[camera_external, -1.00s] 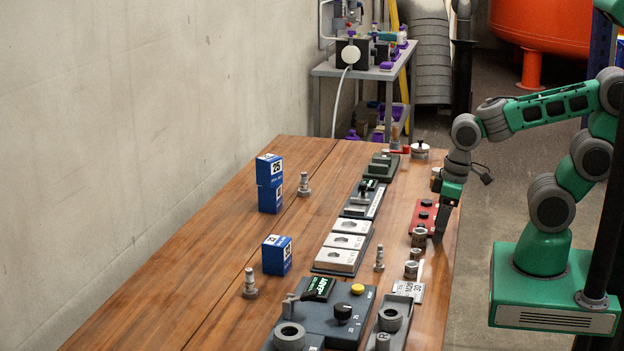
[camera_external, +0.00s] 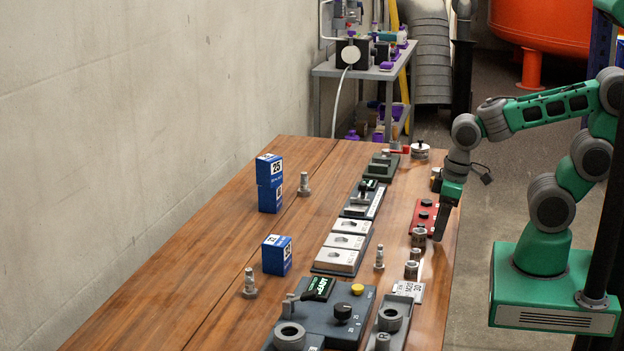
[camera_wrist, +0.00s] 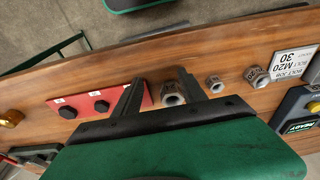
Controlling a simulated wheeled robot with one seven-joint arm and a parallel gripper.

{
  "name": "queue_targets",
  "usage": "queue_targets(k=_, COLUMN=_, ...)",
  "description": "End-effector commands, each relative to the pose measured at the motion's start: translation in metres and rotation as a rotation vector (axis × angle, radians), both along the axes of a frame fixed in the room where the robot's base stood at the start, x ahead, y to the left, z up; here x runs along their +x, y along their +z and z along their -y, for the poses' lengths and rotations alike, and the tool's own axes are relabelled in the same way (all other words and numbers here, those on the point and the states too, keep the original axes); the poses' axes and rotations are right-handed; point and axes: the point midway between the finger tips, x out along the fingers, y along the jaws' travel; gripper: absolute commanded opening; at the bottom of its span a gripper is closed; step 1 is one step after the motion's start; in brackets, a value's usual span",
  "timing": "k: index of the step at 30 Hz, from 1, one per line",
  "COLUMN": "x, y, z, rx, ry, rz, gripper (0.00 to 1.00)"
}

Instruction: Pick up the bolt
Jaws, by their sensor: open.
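Several grey bolts stand upright on their heads on the wooden table: one (camera_external: 379,260) right of the pale blocks, one (camera_external: 250,284) at the left front, and one (camera_external: 304,185) beside the stacked blue boxes. My gripper (camera_external: 439,236) points down at the table's right side, right of these bolts and apart from them. In the wrist view its two dark fingers (camera_wrist: 161,79) are spread. A grey hex nut (camera_wrist: 172,94) shows between them, near the right finger. I cannot tell its height against the fingertips. None of the upright bolts is recognisable in the wrist view.
A red block (camera_wrist: 98,105) with dark hex heads lies beside the left finger. Smaller nuts (camera_wrist: 215,86) and a card reading M20 and 30 (camera_wrist: 293,62) lie to the right. Blue boxes (camera_external: 277,256) and a dark control panel (camera_external: 325,316) occupy the table. Bare wood lies left of the boxes.

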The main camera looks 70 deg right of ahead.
Motion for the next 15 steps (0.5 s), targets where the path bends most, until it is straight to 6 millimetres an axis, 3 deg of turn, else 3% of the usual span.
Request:
queue_targets(k=3, x=0.0, y=0.0, z=0.0, rx=0.0, ry=0.0, rz=0.0, gripper=0.38)
queue_targets(k=11, x=0.0, y=0.003, z=-0.002, rx=0.005, ry=-0.004, rz=-0.004, gripper=0.38)
queue_targets(k=14, x=0.001, y=0.02, z=-0.016, rx=0.041, ry=-0.039, rz=-0.039, gripper=0.38)
queue_targets(k=15, x=0.004, y=0.027, z=-0.029, rx=0.074, ry=-0.038, rz=-0.058, gripper=0.38)
